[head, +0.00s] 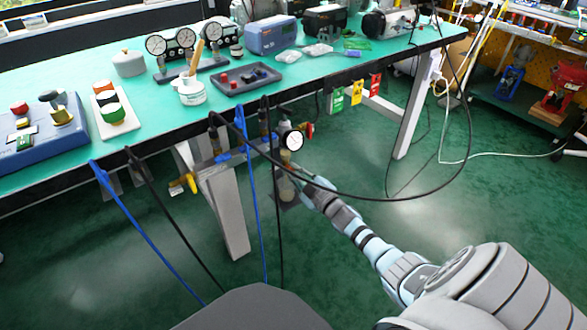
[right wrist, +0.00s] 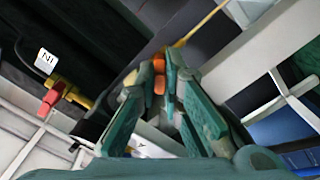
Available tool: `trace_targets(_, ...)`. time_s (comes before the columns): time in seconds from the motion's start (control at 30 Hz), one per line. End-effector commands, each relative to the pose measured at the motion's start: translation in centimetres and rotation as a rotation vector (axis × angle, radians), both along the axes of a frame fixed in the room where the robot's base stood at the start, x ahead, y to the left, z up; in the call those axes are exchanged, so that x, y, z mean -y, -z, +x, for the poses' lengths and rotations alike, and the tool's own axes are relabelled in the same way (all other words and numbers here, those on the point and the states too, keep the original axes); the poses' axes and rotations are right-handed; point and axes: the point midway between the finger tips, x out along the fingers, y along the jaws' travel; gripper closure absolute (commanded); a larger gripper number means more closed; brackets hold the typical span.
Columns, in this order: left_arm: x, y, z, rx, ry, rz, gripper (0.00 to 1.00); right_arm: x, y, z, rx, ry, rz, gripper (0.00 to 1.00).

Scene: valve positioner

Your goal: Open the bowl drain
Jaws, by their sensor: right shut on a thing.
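Under the bench's front edge hangs an air unit with a round white gauge (head: 293,140) and a pale bowl (head: 286,188) below it. My right gripper (head: 306,184) reaches in from the right, low beside the bowl. In the right wrist view its fingers (right wrist: 160,84) are closed on a small orange piece (right wrist: 158,64), which appears to be the bowl drain. The fingers cover part of this piece, so how far it is turned cannot be told. My left gripper is not in view.
Blue hoses (head: 128,216) and black cables hang in front of the bench (head: 120,150); one black cable loops across near my right gripper. A yellow valve handle (head: 184,183) sits left. A red handle (right wrist: 50,97) shows in the wrist view.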

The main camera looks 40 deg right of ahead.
Motion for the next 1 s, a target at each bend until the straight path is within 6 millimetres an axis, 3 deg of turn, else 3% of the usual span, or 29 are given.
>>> trace_targets(0.6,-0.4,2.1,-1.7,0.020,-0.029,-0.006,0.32,0.0,0.0,0.0,0.010,0.000,0.556,1.00)
trace_targets(1.0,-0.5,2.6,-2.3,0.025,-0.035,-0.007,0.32,0.0,0.1,0.0,0.014,0.000,0.753,1.00)
